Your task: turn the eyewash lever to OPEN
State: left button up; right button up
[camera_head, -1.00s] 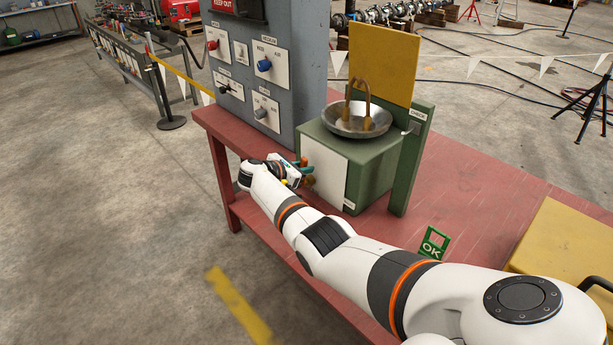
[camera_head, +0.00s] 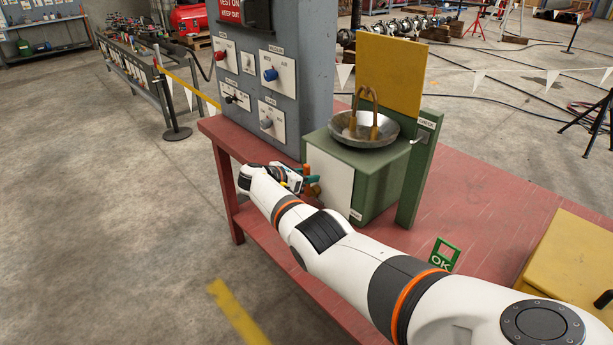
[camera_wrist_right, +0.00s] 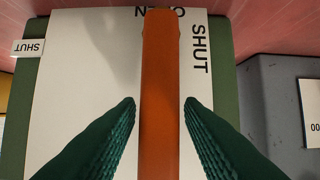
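The eyewash station is a green box (camera_head: 383,185) with a white front plate, a steel bowl (camera_head: 362,131) on top and a brown twin spout. The orange lever (camera_wrist_right: 160,90) runs lengthwise up the wrist view across the white plate (camera_wrist_right: 85,80). Its far end partly covers an upside-down "OPEN" mark; a sideways "SHUT" mark is just right of it. My right gripper (camera_wrist_right: 160,103) has its green fingers on either side of the lever, with a thin gap showing on each side. In the head view my right gripper (camera_head: 304,178) is at the box's front. My left gripper is out of view.
A grey control panel (camera_head: 255,85) with knobs stands close left of the box. The red table (camera_head: 480,200) carries a green OK sign (camera_head: 442,255) and a yellow case (camera_head: 570,250) at right. A tall yellow board (camera_head: 388,75) rises behind the bowl.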

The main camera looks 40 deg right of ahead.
jog(key=shift+o, duration=0.4)
jog(key=shift+a+r, duration=0.25)
jog(key=shift+a, duration=0.05)
jog(key=p+v, duration=0.1)
jog(key=v, duration=1)
jog(key=shift+p, duration=0.35)
jog(key=shift+a+f, duration=0.1)
